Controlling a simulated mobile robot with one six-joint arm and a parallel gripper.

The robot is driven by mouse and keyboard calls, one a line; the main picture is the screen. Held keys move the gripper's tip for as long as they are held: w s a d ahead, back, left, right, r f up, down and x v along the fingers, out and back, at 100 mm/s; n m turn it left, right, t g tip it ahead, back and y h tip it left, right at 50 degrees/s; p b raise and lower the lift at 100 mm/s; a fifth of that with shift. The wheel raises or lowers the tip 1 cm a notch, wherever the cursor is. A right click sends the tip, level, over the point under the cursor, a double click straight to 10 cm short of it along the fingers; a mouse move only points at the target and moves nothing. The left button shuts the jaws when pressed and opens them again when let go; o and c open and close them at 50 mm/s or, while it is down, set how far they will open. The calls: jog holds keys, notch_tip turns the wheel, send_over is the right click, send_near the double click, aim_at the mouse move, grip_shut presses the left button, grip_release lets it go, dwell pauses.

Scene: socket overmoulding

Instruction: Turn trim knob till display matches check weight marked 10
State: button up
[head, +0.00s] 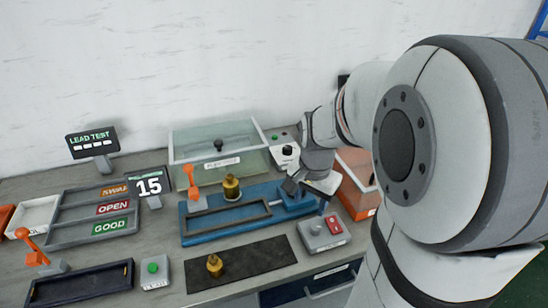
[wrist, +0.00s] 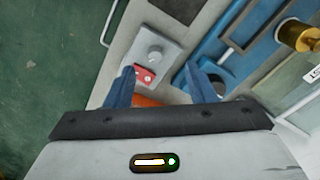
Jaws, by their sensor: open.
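The display (head: 149,187) on a small stand reads 15. A brass weight (head: 231,187) stands on the blue fixture (head: 190,233), and another brass weight (head: 215,265) stands on the dark mat (head: 262,262); I cannot read their markings. A dark round knob-like part (wrist: 219,84) on the blue fixture's end is partly hidden by my right finger. I cannot tell which is the trim knob. My gripper (wrist: 161,88) is open and empty, above the blue fixture's right end and the grey box.
A clear-lidded case (head: 215,150) stands behind the fixture. An orange-sided box (head: 358,190) is close to my arm. Left are SWAP, OPEN and GOOD trays (head: 72,238), a LEAD TEST sign (head: 92,141), an orange lever (head: 35,252) and a green button (head: 153,267).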

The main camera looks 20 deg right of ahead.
aim_at(316, 227)
jog(key=w+d+f+m, duration=0.1)
jog(key=f, duration=0.1)
jog(key=d+f+m, duration=0.1)
jog(key=f, duration=0.1)
jog(key=w+d+f+m+b, duration=0.1)
jog(key=d+f+m, duration=0.1)
jog(key=shift+w+d+f+g, duration=0.1)
jog(key=shift+w+f+g, duration=0.05)
jog(key=shift+w+g, duration=0.2)
notch_tip(316, 227, down, 8)
jog(key=shift+r, duration=0.2)
jog(key=shift+c, duration=0.3)
jog(key=c, duration=0.9)
